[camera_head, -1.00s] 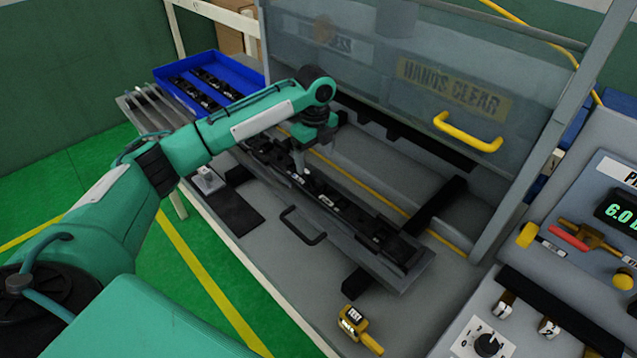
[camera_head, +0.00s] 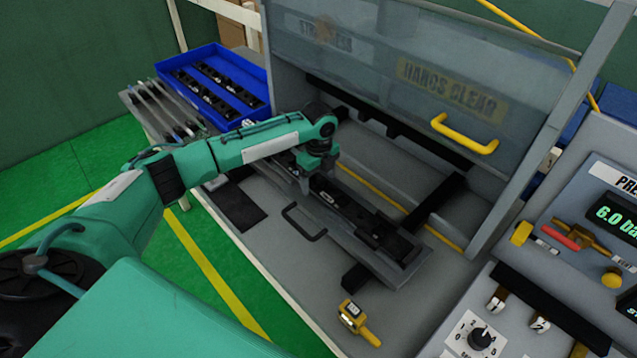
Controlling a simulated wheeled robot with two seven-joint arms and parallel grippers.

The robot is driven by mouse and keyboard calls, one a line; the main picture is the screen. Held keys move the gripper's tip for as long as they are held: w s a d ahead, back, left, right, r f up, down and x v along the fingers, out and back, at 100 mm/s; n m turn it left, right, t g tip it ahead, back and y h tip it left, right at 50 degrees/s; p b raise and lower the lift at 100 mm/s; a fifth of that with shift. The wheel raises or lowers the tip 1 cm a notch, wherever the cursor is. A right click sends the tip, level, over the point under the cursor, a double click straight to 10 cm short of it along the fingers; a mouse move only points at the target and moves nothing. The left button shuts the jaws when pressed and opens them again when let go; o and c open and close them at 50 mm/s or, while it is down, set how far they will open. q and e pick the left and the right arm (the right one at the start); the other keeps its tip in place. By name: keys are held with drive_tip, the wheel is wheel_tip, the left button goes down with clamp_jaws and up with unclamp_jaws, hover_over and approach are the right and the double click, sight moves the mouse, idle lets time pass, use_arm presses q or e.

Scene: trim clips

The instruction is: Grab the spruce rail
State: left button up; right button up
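A long grey rail-like fixture (camera_head: 345,232) bearing black clip pieces lies across the grey bench. Several thin rails (camera_head: 165,108) lie side by side on the shelf at the far left; I cannot tell by colour which rail is spruce. My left gripper (camera_head: 305,184) points down at the far-left part of the fixture, close to the black pieces. My green forearm and wrist hide part of that end. The fingers are small and dark, so I cannot tell whether they are open, or whether they touch anything. My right gripper is not in view.
A blue tray (camera_head: 262,72) with black clip strips stands at the back left. A raised clear guard with a yellow handle (camera_head: 465,134) is behind the fixture. A yellow hand tool (camera_head: 355,322) lies in front. A control panel (camera_head: 590,215) stands at the right.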

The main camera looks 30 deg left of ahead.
use_arm(q)
drive_tip(key=c, duration=1.1)
drive_tip(key=shift+c, duration=0.2)
drive_tip(key=shift+r, duration=0.15)
